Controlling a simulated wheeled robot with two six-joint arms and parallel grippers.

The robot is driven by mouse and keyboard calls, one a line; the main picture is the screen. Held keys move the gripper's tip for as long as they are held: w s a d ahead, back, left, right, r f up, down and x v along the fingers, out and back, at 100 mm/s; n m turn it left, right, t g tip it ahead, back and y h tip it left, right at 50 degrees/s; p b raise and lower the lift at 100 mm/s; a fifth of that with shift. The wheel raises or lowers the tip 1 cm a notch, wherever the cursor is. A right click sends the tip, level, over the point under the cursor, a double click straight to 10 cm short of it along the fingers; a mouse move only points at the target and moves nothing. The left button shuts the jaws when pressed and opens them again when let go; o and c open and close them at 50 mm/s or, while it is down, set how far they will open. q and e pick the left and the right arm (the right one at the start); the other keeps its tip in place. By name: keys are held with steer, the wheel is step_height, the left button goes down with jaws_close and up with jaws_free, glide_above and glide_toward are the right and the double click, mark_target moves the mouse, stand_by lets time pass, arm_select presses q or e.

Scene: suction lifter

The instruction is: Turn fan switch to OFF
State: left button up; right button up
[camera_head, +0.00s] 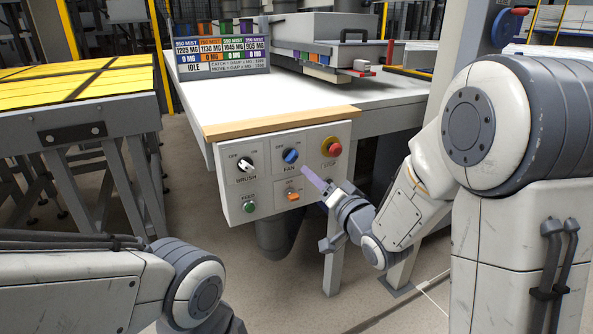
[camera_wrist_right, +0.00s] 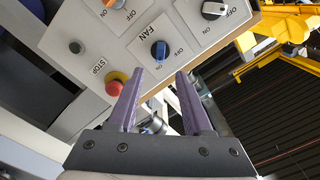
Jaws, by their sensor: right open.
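The fan switch (camera_head: 291,156) is a round blue knob above the FAN label on the white control panel (camera_head: 262,193). It also shows in the right wrist view as a dark knob with a blue grip bar (camera_wrist_right: 160,50). The bar's ON or OFF setting is too small to read surely. My right gripper (camera_head: 310,177) is just below and right of the knob in the head view. In the wrist view its two purple fingers (camera_wrist_right: 160,74) are apart and empty, with the knob just beyond their tips. My left gripper is out of view.
The brush knob (camera_head: 245,163) is left of the fan switch; the red stop button (camera_head: 331,147) is to its right. Below are a green button (camera_head: 249,207) and an orange switch (camera_head: 293,196). The wooden table edge (camera_head: 283,122) runs above the panel.

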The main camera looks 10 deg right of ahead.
mark_target(294, 159)
steer(key=x, duration=0.9)
steer(key=shift+w+a+b, duration=0.15)
steer(key=shift+w+b, duration=0.1)
steer(key=shift+b, duration=0.05)
jaws_close()
